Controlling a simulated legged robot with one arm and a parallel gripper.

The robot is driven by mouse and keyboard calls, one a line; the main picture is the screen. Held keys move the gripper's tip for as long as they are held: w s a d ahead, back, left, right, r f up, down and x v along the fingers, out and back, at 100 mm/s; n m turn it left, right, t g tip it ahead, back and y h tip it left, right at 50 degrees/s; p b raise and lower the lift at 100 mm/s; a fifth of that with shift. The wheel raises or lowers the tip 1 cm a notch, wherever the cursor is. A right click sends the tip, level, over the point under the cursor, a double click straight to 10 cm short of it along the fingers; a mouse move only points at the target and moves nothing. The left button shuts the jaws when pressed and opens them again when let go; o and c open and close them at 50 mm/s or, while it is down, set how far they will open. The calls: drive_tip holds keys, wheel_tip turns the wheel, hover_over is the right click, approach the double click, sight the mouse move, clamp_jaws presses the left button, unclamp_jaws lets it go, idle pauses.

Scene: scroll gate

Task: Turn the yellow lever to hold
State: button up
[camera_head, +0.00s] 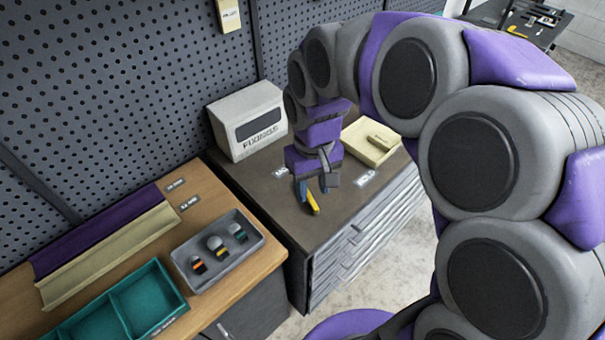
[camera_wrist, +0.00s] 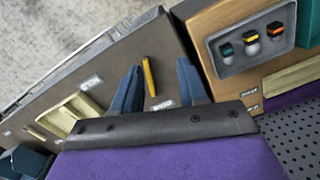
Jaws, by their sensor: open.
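The yellow lever (camera_head: 313,204) is a short narrow bar on the dark cabinet top, partly hidden by my gripper in the head view. In the wrist view the lever (camera_wrist: 150,76) shows between my two blue fingers, closer to the left one. My gripper (camera_head: 316,192) is open and sits over the lever; its fingers (camera_wrist: 158,68) have a clear gap on both sides of the bar. I cannot tell its height above the top. A white label (camera_head: 367,178), seemingly reading HOLD, lies right of the lever. Another label (camera_head: 281,172) is left, partly covered.
A white box (camera_head: 247,120) stands at the cabinet's back, and a cream tray (camera_head: 363,150) holds a small block. A perforated wall (camera_head: 110,100) rises behind.

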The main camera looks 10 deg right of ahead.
drive_tip(key=w+d+f+p, duration=0.2)
drive_tip(key=w+p, duration=0.1)
drive_tip(key=w, duration=1.3)
drive_tip(key=shift+t, duration=0.3)
drive_tip(key=f+b, duration=0.1)
drive_tip(key=f, duration=0.4)
drive_tip(key=f+b, duration=0.1)
drive_tip(key=f, duration=0.4)
drive_tip(key=f+b, duration=0.1)
drive_tip(key=f, duration=0.4)
drive_tip(key=shift+s+f+b, duration=0.2)
drive_tip(key=shift+s+b, duration=0.1)
drive_tip(key=shift+a+f, duration=0.2)
drive_tip(key=shift+f, duration=0.5)
drive_tip(key=shift+d, duration=0.1)
drive_tip(key=shift+d, duration=0.1)
clamp_jaws()
